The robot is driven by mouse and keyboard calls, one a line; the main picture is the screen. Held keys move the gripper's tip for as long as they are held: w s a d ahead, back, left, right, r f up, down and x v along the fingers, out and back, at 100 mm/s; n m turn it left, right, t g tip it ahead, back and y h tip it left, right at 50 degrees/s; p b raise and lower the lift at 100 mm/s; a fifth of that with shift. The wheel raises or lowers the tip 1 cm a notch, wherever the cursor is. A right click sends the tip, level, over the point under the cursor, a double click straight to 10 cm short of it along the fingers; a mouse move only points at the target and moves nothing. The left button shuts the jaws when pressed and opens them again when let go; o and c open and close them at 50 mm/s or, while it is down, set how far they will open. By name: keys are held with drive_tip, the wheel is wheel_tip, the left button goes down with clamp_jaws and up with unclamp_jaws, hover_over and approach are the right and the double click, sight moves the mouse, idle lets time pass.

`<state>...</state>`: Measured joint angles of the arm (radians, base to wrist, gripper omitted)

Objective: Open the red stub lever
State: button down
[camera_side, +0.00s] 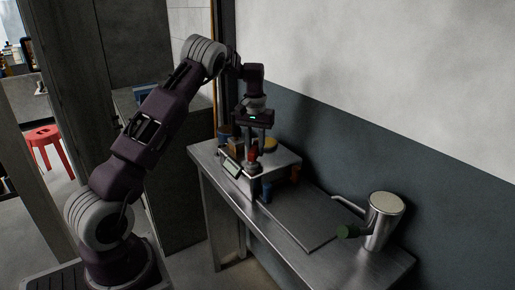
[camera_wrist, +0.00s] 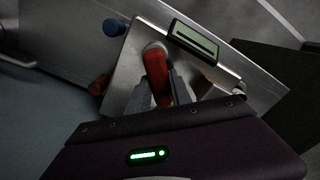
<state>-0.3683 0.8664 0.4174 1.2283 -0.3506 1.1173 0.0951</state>
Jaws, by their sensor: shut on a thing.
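The red stub lever (camera_wrist: 157,73) stands out in the wrist view, on the metal box with a small display. It also shows in the side view (camera_side: 252,155), on the near part of the box top. My gripper (camera_wrist: 163,92) is shut on the red lever, with one grey finger on each side of it. In the side view my gripper (camera_side: 255,150) reaches down onto the lever from above. The fingers hide parts of the lever, and its exact angle is hard to tell.
The metal box (camera_side: 285,160) has a display (camera_side: 232,167), a blue knob (camera_side: 266,190) and an orange knob (camera_side: 296,174).

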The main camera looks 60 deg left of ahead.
drive_tip(key=n, duration=0.3)
drive_tip(key=s+n, duration=0.1)
drive_tip(key=shift+a+n, duration=0.3)
drive_tip(key=shift+a, duration=0.1)
drive_tip(key=n, duration=0.2)
drive_tip(key=s+n, duration=0.1)
drive_tip(key=n, duration=0.2)
drive_tip(key=shift+s+a, duration=0.15)
drive_tip(key=shift+a, duration=0.05)
drive_tip(key=shift+n, duration=0.3)
drive_tip(key=c, duration=1.2)
unclamp_jaws()
drive_tip(key=shift+s, duration=0.1)
drive_tip(key=shift+o, duration=0.2)
wheel_tip(320, 180, up, 7)
drive_tip(key=shift+r, duration=0.1)
